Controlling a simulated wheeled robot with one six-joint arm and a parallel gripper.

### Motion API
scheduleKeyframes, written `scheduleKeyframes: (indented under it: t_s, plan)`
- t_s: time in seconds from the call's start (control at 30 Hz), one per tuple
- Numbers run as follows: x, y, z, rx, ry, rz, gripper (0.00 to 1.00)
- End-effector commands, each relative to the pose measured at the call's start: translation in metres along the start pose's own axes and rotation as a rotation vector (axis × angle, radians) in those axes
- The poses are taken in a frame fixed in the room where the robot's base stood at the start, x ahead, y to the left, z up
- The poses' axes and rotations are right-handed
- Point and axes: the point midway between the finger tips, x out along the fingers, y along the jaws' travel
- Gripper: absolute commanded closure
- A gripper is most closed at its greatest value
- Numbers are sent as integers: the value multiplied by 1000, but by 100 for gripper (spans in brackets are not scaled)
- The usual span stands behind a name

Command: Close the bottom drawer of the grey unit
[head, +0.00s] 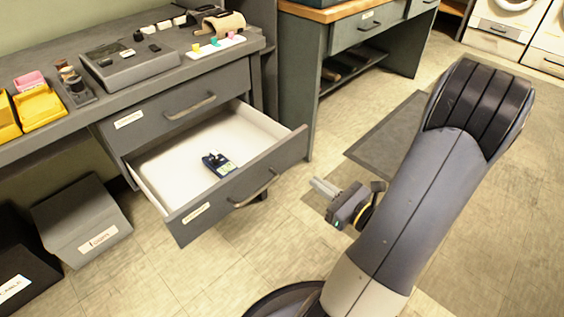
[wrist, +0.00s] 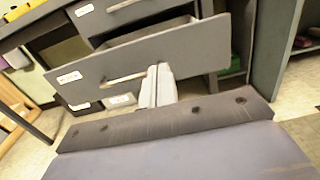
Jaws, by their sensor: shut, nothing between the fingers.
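The grey unit's bottom drawer (head: 243,191) is pulled well out, and its white inside shows in the head view. A small dark blue device (head: 218,163) lies in it. The drawer's front has a bar handle (head: 252,190) and a pale label. My gripper (head: 318,186) is shut and empty, to the right of the drawer front and apart from it in the head view. In the wrist view the shut fingers (wrist: 158,73) point toward the drawer front (wrist: 150,62) and overlap the right end of its handle (wrist: 122,80). I cannot tell whether they touch.
The drawer above (head: 180,110) is shut. A wood-topped bench (head: 340,40) stands behind to the right. The tiled floor in front of the drawer is clear, with a dark mat (head: 388,135) beyond my gripper.

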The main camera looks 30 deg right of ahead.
Motion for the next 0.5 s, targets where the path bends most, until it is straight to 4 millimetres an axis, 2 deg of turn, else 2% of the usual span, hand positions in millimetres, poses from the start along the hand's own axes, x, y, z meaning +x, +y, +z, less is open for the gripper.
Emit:
scheduleKeyframes:
  t_s: [0.5]
  plan:
    - [64, 2, -1, -2, 0, 8, 100]
